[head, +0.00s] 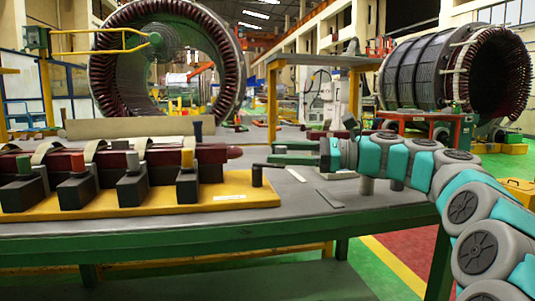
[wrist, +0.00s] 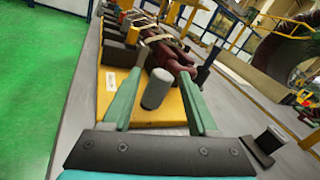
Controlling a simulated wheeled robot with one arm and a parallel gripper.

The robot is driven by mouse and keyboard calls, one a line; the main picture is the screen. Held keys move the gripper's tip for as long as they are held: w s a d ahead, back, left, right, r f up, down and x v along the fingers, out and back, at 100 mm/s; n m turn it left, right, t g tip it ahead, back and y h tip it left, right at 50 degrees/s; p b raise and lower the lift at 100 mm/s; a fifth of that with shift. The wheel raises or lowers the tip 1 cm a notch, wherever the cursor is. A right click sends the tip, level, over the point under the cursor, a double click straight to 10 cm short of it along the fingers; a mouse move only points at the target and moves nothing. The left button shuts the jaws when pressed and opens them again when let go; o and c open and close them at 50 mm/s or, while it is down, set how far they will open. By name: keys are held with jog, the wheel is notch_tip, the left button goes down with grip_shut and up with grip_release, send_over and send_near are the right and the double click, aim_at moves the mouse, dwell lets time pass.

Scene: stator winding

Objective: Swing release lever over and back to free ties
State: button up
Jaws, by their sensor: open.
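A short upright post (head: 257,176) stands at the right end of the yellow board (head: 238,190). It may be the release lever's handle; no other lever is clear. In the wrist view the grey rounded post (wrist: 158,88) shows between my open green fingers, and I see no contact. My gripper (head: 274,152) reaches in from the right, close to the post, and is empty; it also shows in the wrist view (wrist: 164,60). A dark red coil bar (head: 215,153) lies along the board, with tan ties (head: 92,150) over it and several dark clamp blocks (head: 132,189) in front.
The grey bench top (head: 320,214) is mostly clear at the right front, with flat strips (head: 330,198) on it. A dark post (head: 197,131) stands behind the coil bar. A dark block with a knob (wrist: 268,140) sits right of my gripper in the wrist view.

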jog(key=a, duration=0.3)
jog(key=shift+w+a, duration=0.15)
jog(key=shift+a, duration=0.05)
grip_shut()
dwell(0.4)
